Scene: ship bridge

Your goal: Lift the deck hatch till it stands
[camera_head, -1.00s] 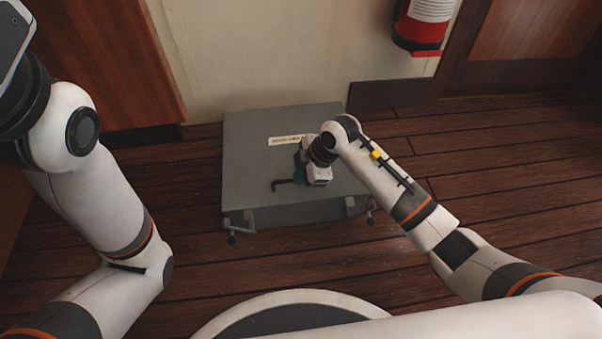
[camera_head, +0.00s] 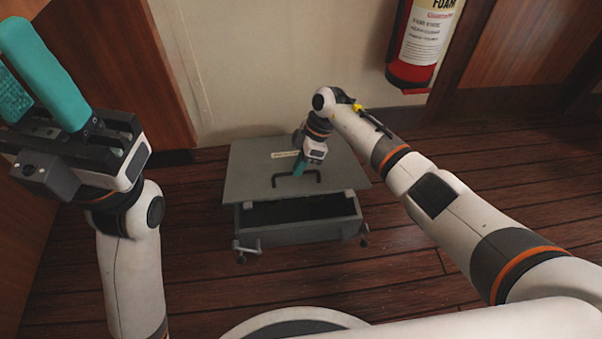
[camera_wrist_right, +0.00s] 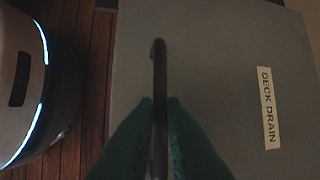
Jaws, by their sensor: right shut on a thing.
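The grey deck hatch lid (camera_head: 248,178) is partly raised in the head view. Its near edge is up, tilted away from me, and a dark gap shows between it and the grey box frame (camera_head: 290,234) below. My right gripper (camera_head: 299,166) is shut on the dark bar handle (camera_head: 312,176) near the lid's front edge. In the right wrist view, the teal fingers (camera_wrist_right: 160,112) close on both sides of the handle (camera_wrist_right: 159,65), with the lid (camera_wrist_right: 210,60) behind. My left gripper (camera_head: 35,85) is open and empty, high at the left, away from the hatch.
A pale wall (camera_head: 260,60) stands close behind the hatch. A red fire extinguisher (camera_head: 412,72) hangs at the upper right. Swing clamps (camera_head: 243,248) hang at the frame's front corners. The plank floor (camera_head: 400,270) is clear around it.

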